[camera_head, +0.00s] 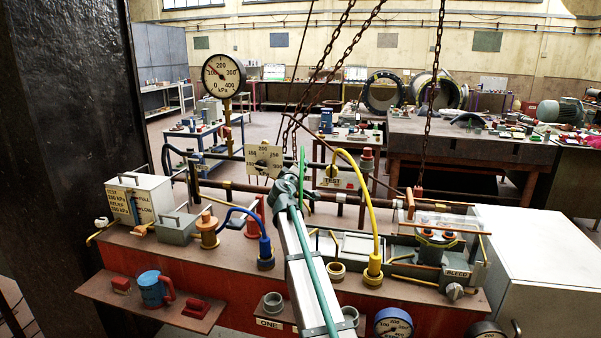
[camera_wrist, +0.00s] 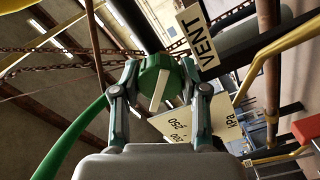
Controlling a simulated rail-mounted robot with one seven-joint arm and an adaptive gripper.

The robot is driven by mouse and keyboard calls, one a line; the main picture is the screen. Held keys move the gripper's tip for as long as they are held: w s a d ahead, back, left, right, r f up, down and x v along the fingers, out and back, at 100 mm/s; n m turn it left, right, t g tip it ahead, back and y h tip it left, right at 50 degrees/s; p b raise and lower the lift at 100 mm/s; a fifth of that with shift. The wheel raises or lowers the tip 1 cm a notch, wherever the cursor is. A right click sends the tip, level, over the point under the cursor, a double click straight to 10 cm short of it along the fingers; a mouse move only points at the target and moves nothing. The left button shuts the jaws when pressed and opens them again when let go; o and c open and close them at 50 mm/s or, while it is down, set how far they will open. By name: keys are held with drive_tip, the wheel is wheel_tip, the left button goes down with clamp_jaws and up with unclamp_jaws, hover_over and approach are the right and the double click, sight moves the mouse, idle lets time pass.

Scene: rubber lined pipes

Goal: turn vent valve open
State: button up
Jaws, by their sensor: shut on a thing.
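The vent valve is a green round knob (camera_wrist: 150,78) with a white bar across its face, in the middle of the wrist view. A white VENT label (camera_wrist: 197,37) stands just above and right of it. My gripper (camera_wrist: 160,84) has one finger on each side of the knob and is shut on it. The white bar stands slightly tilted in the picture. In the head view my gripper (camera_head: 289,187) is at the pipe line over the bench, and it hides the knob there. A green hose (camera_wrist: 72,138) curves down at left in the wrist view.
A square dial plate (camera_head: 264,158) stands just left behind my gripper. A yellow hose (camera_head: 372,195) arches at right, and a blue hose (camera_head: 240,213) lies at left. Chains (camera_head: 330,58) hang close behind. A large round kPa gauge (camera_head: 223,76) rises at back left.

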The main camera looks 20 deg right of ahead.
drive_tip(key=n, duration=0.4)
drive_tip(key=shift+n+p, duration=0.95)
drive_tip(key=shift+n, duration=1.45)
drive_tip(key=o, duration=1.1)
drive_tip(key=shift+o, duration=0.2)
drive_tip(key=shift+f, duration=0.1)
drive_tip(key=v, duration=1.2)
